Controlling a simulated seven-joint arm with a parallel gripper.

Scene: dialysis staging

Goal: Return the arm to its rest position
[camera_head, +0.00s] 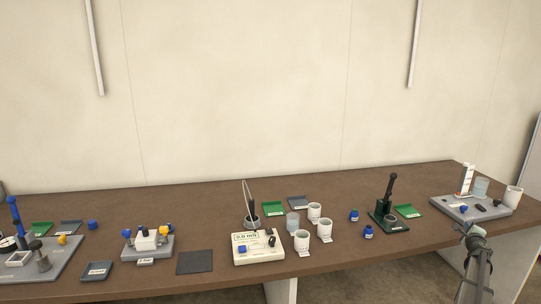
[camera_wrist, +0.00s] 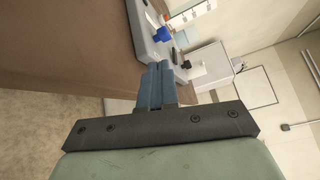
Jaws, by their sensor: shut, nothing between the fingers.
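My arm reaches up at the lower right of the head view, in front of the table's right part. My gripper (camera_head: 465,228) is at its top end, small and dark there, near the front edge of the table. In the wrist view my gripper (camera_wrist: 156,68) shows two blue-grey fingers pressed together with nothing between them. The brown table (camera_head: 330,236) runs across the head view; its surface also shows in the wrist view (camera_wrist: 85,45).
White cups (camera_head: 302,241), a labelled white box (camera_head: 258,257) and more trays spread further left.

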